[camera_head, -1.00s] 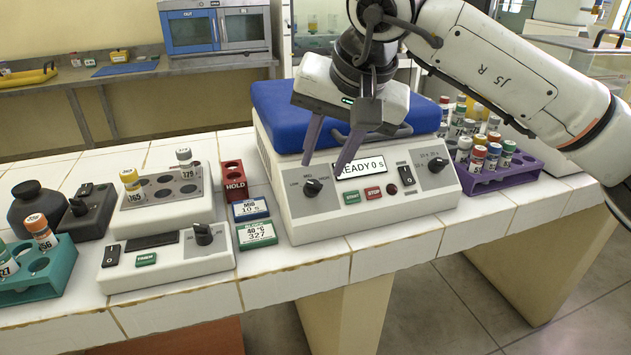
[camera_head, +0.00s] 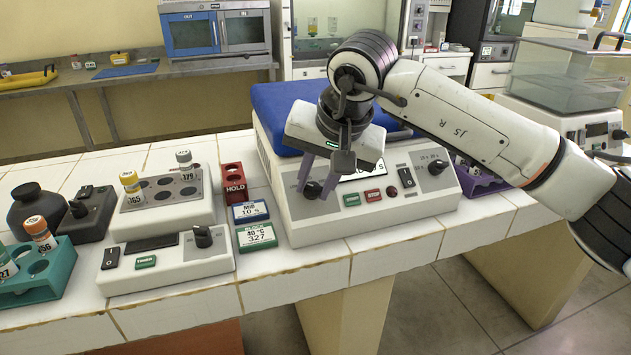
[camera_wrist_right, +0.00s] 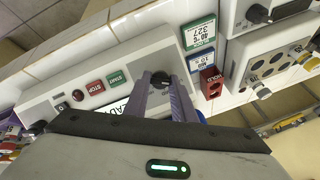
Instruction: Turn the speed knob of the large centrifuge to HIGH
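The large centrifuge (camera_head: 410,205) is a white box with a blue lid (camera_head: 275,100), standing on the tiled bench. Its dark speed knob (camera_head: 312,189) is at the left of the front panel; it also shows in the wrist view (camera_wrist_right: 161,78). My right gripper (camera_head: 313,191) reaches down over the panel, with one purple finger on each side of the knob. In the wrist view its fingertips (camera_wrist_right: 161,80) straddle the knob, with a small gap seeming to remain. The fingers partly hide the knob's scale and the READY display. My left gripper is out of view.
A second knob (camera_head: 438,167) and a black switch (camera_head: 406,177) sit at the panel's right, with green START (camera_head: 351,200) and red STOP (camera_head: 373,195) buttons between. Left of the centrifuge are a red HOLD block (camera_head: 234,184), two label blocks and a smaller device (camera_head: 165,262).

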